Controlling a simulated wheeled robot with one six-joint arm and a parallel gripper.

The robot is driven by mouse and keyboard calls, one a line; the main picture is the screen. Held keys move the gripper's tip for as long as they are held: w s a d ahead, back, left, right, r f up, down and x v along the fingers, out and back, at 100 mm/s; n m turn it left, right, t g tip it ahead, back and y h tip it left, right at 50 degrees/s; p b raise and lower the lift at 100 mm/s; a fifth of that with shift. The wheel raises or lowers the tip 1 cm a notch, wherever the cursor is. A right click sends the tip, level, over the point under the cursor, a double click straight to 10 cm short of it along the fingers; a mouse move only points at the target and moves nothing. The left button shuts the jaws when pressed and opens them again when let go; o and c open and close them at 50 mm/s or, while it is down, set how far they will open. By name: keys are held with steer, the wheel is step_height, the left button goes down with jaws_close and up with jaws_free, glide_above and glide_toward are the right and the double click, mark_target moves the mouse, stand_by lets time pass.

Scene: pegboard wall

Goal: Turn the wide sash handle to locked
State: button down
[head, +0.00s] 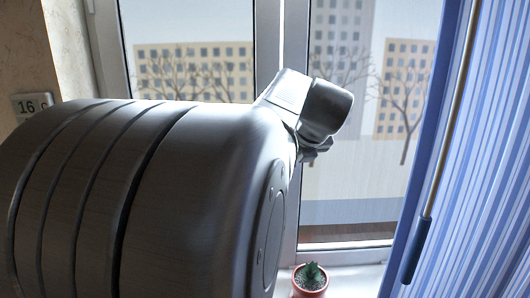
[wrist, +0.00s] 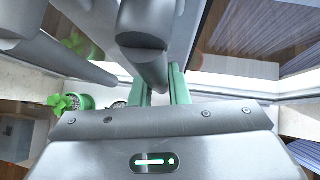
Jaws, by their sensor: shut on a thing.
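In the wrist view my gripper (wrist: 163,88) has its two green fingers shut on a grey rounded bar, which I take to be the wide sash handle (wrist: 148,60). The bar runs from the top of the picture down to between the fingers. In the head view my arm covers the handle and most of the gripper, so its angle cannot be read there. The window's grey middle post (head: 282,40) shows above my arm.
A second grey bar (wrist: 55,55) lies at the left of the wrist view. A potted cactus (head: 311,279) stands on the sill below the window. A blue curtain (head: 490,160) with a hanging rod (head: 418,245) is at the right. A small display (head: 32,104) is on the left wall.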

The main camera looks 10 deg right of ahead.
steer(key=c, duration=1.4)
jaws_free()
steer(key=b+v, duration=0.1)
steer(key=v, duration=1.2)
steer(key=shift+s+a+r, duration=0.1)
steer(key=shift+s+r, duration=0.2)
steer(key=shift+w+f, duration=0.1)
steer(key=p+x, duration=0.1)
steer(key=x, duration=1.2)
steer(key=shift+w+f, duration=0.2)
